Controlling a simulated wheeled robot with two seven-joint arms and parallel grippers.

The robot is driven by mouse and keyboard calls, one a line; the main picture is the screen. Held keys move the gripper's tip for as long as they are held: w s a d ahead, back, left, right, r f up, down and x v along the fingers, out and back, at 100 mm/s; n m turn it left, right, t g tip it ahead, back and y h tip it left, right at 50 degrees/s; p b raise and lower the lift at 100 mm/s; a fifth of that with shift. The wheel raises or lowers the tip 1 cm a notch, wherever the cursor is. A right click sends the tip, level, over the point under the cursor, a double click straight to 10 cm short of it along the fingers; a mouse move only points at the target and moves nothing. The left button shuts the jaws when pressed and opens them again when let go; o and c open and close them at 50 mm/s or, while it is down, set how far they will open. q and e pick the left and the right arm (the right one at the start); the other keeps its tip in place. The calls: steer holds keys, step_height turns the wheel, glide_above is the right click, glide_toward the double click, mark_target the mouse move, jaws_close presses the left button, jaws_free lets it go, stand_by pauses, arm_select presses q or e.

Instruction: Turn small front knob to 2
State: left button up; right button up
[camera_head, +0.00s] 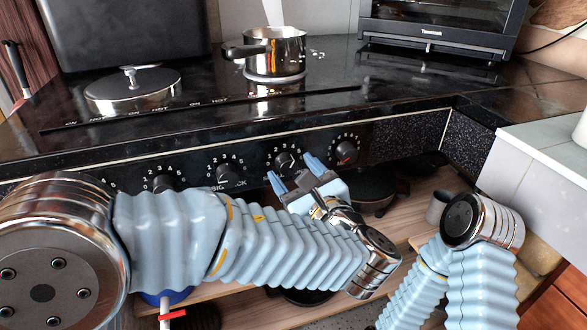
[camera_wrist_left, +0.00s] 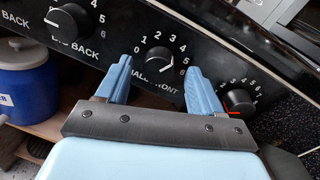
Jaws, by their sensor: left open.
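The small front knob (camera_head: 285,160) is a black dial on the stove's front panel, ringed by white numerals. In the left wrist view the same knob (camera_wrist_left: 158,58) sits above partly hidden "small front" lettering. Its white mark seems to point to the lower right, toward the high numerals; the exact number is hard to read. My left gripper (camera_head: 294,170) is open, with its blue fingers just in front of and below this knob. In the left wrist view the left gripper's fingers (camera_wrist_left: 157,72) stand on either side of the knob, apparently not touching it. My right gripper is out of view.
A knob with a red mark (camera_head: 346,152) is close on the right. Another knob (camera_head: 229,174) is on the left. A steel pot (camera_head: 275,50) stands on the stove top (camera_head: 200,100). A shelf (camera_head: 400,205) with pans and a cup (camera_head: 437,207) lies below the panel.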

arm_select(q)
steer(key=shift+w+a, duration=0.2)
steer(key=shift+w, duration=0.2)
steer(key=shift+c, duration=0.5)
steer(key=c, duration=1)
steer(key=shift+o, duration=0.2)
steer(key=shift+f+n+b, duration=0.15)
steer(key=shift+n+b, duration=0.35)
steer(key=shift+b, duration=0.2)
steer(key=n+b, duration=0.6)
steer(key=b, duration=0.1)
steer(key=shift+f+g+h+b, duration=0.1)
steer(key=shift+g+h+b, duration=0.2)
steer(key=shift+h, duration=0.1)
steer(key=n+b, duration=0.2)
steer(key=shift+a+n+b, duration=0.1)
steer(key=shift+n+b, duration=0.3)
steer(key=shift+r+n+h+b, duration=0.25)
steer(key=shift+n+h+b, duration=0.05)
steer(key=shift+n+b, duration=0.3)
